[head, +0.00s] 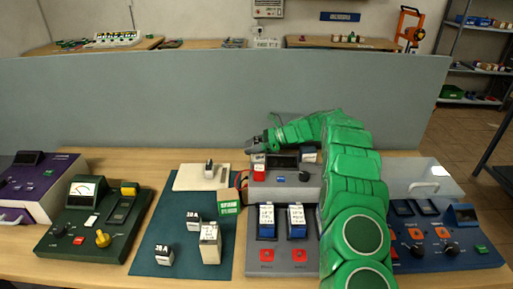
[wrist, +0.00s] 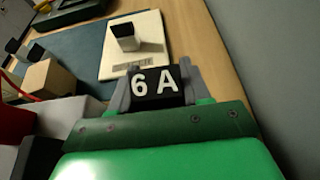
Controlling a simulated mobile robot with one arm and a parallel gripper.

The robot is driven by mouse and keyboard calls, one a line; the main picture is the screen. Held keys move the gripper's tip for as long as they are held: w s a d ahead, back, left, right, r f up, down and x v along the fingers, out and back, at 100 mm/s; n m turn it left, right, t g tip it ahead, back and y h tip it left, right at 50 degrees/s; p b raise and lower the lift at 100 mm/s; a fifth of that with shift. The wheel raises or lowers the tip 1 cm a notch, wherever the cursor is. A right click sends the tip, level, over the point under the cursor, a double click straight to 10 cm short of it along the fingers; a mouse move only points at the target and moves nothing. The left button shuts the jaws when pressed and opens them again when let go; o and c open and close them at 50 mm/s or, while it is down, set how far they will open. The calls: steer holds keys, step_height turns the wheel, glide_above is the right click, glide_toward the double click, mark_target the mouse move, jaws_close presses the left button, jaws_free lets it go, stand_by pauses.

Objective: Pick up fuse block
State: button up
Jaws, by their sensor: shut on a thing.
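My gripper (wrist: 154,90) is shut on a black fuse block (wrist: 155,86) marked "6 A" in white, with a grey finger on each side of it. In the head view my gripper (head: 258,145) reaches left from the green arm, above the back of the grey device (head: 284,185); the held block cannot be made out clearly there. A white fuse block with a dark top (head: 209,169) stands on a white plate (head: 188,181), also seen in the wrist view (wrist: 125,37). Smaller marked blocks (head: 194,222) and (head: 164,254) stand on the dark teal mat (head: 183,265).
A taller pale block (head: 210,246) stands on the mat. A green device (head: 95,225) and purple device (head: 40,185) are left, a blue device (head: 440,235) right. A grey partition (head: 200,105) runs behind the wooden table (head: 120,160).

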steer(key=shift+c, duration=1.3)
steer(key=s+d+r+m+t, duration=0.1)
steer(key=s+r, duration=0.2)
steer(key=r, duration=0.1)
steer(key=s+d+r+m+t, duration=0.1)
steer(key=s+d+r+t, duration=0.1)
steer(key=s+r, duration=0.2)
steer(key=s+d+r+m+t, duration=0.1)
steer(key=s+d+r+m, duration=0.1)
steer(key=r, duration=0.3)
steer(key=shift+s+d+r+t+h, duration=0.2)
steer(key=shift+s+t+h, duration=0.2)
steer(key=shift+s, duration=0.25)
steer(key=shift+w+f+m, duration=0.25)
steer(key=shift+w+m, duration=0.05)
steer(key=shift+w, duration=0.15)
steer(key=w+f, duration=0.2)
steer(key=w, duration=0.2)
steer(key=w+a+f, duration=0.1)
steer(key=w+f, duration=0.2)
steer(key=w+a+f, duration=0.1)
steer(key=w+f, duration=0.2)
steer(key=w, duration=0.1)
steer(key=shift+w, duration=0.35)
steer(key=shift+w+a+f, duration=0.1)
steer(key=shift+w+f, duration=0.5)
steer(key=shift+f, duration=0.1)
steer(key=shift+w+f, duration=0.1)
steer(key=shift+f, duration=1.5)
